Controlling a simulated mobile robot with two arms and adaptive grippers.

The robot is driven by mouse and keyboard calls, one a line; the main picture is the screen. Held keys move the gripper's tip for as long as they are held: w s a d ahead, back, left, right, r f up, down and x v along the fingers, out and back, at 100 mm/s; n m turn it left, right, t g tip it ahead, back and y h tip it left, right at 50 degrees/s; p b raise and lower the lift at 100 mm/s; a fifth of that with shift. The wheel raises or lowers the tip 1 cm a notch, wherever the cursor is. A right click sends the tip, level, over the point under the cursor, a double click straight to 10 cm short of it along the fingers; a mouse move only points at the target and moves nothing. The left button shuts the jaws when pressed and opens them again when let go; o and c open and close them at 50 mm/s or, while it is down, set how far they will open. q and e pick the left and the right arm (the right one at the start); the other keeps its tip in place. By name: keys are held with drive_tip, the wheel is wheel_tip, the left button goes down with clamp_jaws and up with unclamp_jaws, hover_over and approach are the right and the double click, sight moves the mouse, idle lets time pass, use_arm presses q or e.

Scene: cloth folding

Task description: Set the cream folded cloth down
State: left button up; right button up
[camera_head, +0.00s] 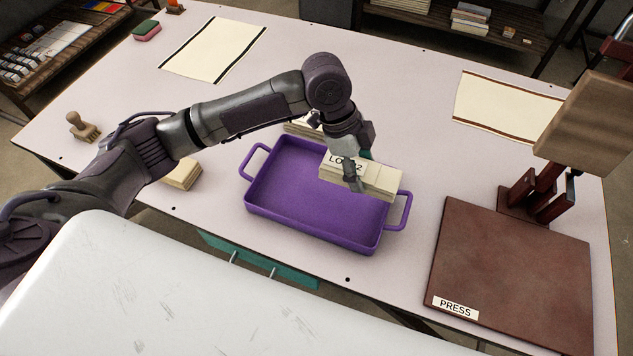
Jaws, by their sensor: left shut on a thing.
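The cream folded cloth (384,182) is a thick, layered block with a white label reading "LO… 2", partly covered by the gripper. My left gripper (352,178) is shut on it, with one finger across its near side. The cloth is over the right end of the purple tray (300,228), near the handle on that side. I cannot tell whether it touches the tray's rim. The visible floor of the tray is empty. My right gripper is not in view.
Another folded cream block (183,174) lies left of the tray, and one (300,127) is partly hidden behind it. A dark red board (510,270) labelled PRESS and a wooden block on a stand (590,125) are at right. Flat cream cloths lie at the back.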

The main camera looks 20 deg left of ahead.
use_arm(q)
hover_over(329, 196)
wheel_tip(329, 196, down, 3)
drive_tip(key=shift+w+f, duration=0.15)
drive_tip(key=shift+f, duration=0.05)
drive_tip(key=shift+a+f, duration=0.6)
drive_tip(key=shift+a, duration=0.15)
wheel_tip(329, 196, down, 3)
drive_tip(key=shift+f, duration=0.35)
drive_tip(key=o, duration=1.2)
drive_tip(key=shift+f, duration=0.15)
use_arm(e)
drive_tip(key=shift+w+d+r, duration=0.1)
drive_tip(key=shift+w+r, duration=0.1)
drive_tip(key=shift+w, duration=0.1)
use_arm(q)
drive_tip(key=v, duration=1.2)
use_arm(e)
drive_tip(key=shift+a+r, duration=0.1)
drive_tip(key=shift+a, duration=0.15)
